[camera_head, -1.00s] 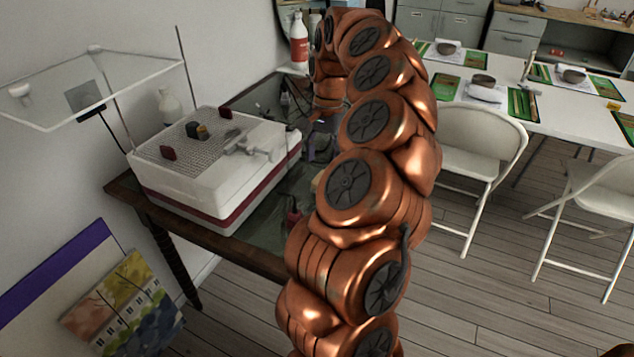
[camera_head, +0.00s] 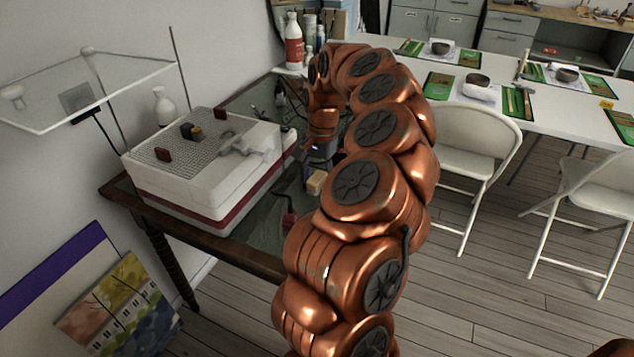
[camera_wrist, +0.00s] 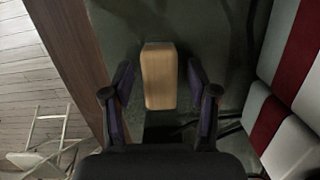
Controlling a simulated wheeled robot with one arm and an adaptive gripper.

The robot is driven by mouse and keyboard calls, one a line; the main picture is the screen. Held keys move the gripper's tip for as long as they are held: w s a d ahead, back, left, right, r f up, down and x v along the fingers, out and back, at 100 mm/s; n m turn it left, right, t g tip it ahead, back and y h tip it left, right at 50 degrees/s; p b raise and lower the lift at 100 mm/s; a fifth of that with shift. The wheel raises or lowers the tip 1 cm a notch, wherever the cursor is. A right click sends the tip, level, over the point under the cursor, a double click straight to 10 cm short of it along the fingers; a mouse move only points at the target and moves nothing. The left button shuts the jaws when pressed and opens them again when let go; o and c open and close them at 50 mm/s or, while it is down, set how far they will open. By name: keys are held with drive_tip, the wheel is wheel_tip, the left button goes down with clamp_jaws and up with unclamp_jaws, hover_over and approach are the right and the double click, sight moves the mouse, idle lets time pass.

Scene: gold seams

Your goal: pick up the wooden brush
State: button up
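A light wooden block, which looks like the wooden brush (camera_wrist: 159,76), lies on the dark tabletop in the wrist view, between my fingers and reaching out past their tips. My gripper (camera_wrist: 160,84) is open, with a finger on each side of it and a gap on both sides. Any bristles are hidden. In the head view the wooden brush (camera_head: 316,182) shows as a small tan block on the table, partly beside my arm. My gripper (camera_head: 318,155) is above the table there, mostly hidden by my arm.
A white grinder box with a red band (camera_head: 205,170) stands close to the left of my gripper on the dark table (camera_head: 262,250). Bottles (camera_head: 293,42) stand at the back. White chairs (camera_head: 480,140) and a set white table are to the right.

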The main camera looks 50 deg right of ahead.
sight(316, 177)
clamp_jaws()
drive_tip(key=shift+r, duration=0.1)
idle(0.3)
drive_tip(key=shift+d+r, duration=0.1)
drive_tip(key=shift+r, duration=1.6)
drive_tip(key=s+a+b, duration=0.1)
drive_tip(key=s+a, duration=0.1)
drive_tip(key=s, duration=0.5)
drive_tip(key=s+a+r, duration=0.1)
drive_tip(key=s+a, duration=0.1)
drive_tip(key=s, duration=0.6)
drive_tip(key=shift+s+r+b, duration=0.25)
drive_tip(key=shift+b, duration=0.15)
drive_tip(key=c, duration=0.5)
unclamp_jaws()
drive_tip(key=c, duration=0.4)
drive_tip(key=shift+c, duration=0.2)
